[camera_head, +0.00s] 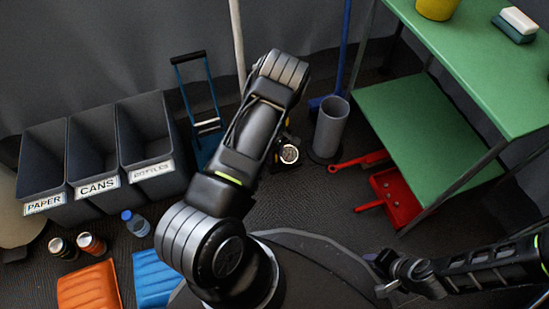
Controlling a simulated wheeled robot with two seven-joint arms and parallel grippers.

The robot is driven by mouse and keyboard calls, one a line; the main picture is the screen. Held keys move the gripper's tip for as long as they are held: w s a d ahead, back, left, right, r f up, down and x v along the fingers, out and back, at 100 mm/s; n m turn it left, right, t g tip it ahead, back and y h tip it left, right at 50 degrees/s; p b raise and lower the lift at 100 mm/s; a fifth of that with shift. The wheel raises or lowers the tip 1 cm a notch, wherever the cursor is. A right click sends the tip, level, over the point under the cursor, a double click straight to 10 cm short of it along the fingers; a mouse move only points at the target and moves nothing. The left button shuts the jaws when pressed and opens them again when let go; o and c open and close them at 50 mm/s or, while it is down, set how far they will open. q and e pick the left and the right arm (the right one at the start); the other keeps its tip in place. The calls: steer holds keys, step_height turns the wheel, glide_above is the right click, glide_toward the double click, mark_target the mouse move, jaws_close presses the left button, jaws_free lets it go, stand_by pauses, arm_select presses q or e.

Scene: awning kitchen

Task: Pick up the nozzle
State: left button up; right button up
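I cannot make out a nozzle for certain. A small round thing with a pale rim (290,154) shows just right of my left forearm, low near the floor; I cannot tell what it is. My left arm rises through the middle of the view and bends over at the top. My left gripper (283,163) is mostly hidden behind the forearm, beside the round thing, and its fingers cannot be made out. My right gripper (380,274) is at the lower right, pointing left, with its fingers apart and nothing seen between them.
Three grey bins (95,150) stand at the left, with cans (91,244) and a bottle (136,223) before them. Orange (90,286) and blue (155,277) pieces lie in front. A grey cylinder (331,127), red dustpan (397,197) and green shelf (415,125) stand at the right.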

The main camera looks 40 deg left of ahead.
arm_select(q)
steer(key=shift+c, duration=0.2)
jaws_close()
stand_by(0.3)
step_height(320, 180, up, 10)
steer(key=p, duration=0.4)
steer(key=shift+p, duration=0.4)
